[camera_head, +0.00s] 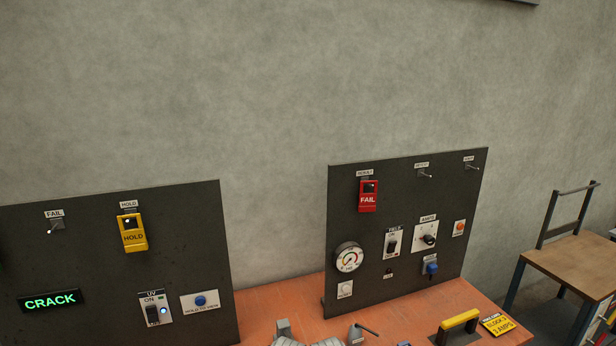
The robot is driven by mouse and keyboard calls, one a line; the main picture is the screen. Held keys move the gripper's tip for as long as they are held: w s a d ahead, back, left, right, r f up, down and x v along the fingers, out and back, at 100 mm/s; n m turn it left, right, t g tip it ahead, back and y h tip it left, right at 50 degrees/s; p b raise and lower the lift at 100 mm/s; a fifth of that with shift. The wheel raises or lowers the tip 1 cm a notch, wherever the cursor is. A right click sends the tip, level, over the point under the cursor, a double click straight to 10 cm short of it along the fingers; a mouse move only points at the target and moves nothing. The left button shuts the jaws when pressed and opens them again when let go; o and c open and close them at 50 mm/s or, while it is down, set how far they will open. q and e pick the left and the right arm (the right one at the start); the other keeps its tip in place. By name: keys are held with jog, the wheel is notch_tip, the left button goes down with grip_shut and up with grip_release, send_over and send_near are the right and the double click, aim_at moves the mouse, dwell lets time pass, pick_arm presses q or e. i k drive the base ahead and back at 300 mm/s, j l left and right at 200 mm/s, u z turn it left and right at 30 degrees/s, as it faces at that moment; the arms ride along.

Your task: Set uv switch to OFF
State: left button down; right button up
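The UV switch (152,314) is a black rocker on a white plate, low on the left dark panel (80,245). The plate reads "UV" at the top with "ON" above the rocker. Neither of my grippers can be made out in the head view.
A blue button (200,300) sits right of the UV plate, and a lit green "CRACK" display (50,301) left of it. A second dark panel (410,190) stands on the orange bench (285,295). Grey metal parts (283,328) show at the bottom edge.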

aim_at(151, 312)
jog(key=u, duration=1.35)
